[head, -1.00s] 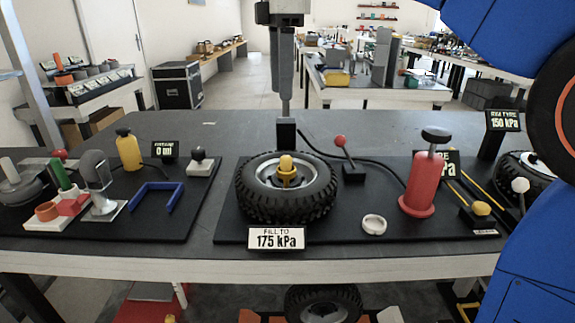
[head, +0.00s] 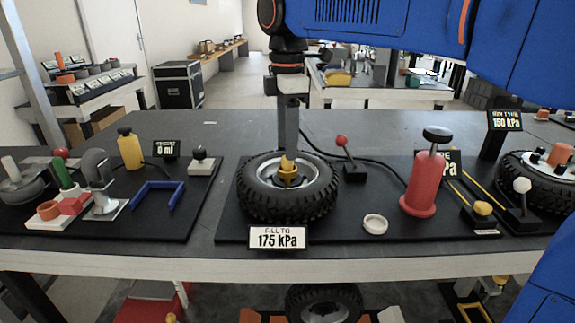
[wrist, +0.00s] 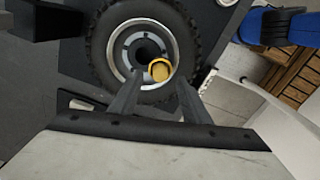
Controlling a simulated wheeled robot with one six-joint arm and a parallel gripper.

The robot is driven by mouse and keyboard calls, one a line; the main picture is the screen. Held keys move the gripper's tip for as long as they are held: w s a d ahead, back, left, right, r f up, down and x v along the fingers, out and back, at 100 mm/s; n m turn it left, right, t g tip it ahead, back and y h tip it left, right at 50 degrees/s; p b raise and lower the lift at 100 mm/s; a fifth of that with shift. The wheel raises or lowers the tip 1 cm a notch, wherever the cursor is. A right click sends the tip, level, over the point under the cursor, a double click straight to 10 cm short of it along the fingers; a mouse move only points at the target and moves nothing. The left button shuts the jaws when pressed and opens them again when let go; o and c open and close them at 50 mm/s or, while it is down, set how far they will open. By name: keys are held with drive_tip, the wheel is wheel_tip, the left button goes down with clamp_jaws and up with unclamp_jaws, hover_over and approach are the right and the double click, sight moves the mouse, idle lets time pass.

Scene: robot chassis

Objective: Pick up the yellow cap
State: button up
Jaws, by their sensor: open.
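The yellow cap (head: 288,174) sits on the hub in the middle of a black tyre (head: 258,204), which lies flat on the dark board. My gripper (head: 289,150) points down from above, its fingertips at about the cap's upper edge in the head view. In the wrist view the yellow cap (wrist: 160,70) shows between and just beyond the two fingers of my gripper (wrist: 160,80), which are apart with nothing between them. I cannot tell how much height separates the fingertips from the cap.
A red-knobbed lever (head: 342,142) and a red cylinder pump (head: 421,185) stand right of the tyre. A white ring (head: 375,224) lies in front. A "175 kPa" sign (head: 278,238) is at the front edge. A blue bracket (head: 157,194) lies on the left board.

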sight(287, 165)
drive_tip(key=shift+d+f, duration=0.1)
drive_tip(key=shift+f, duration=1.35)
clamp_jaws()
drive_tip(key=shift+r, duration=0.1)
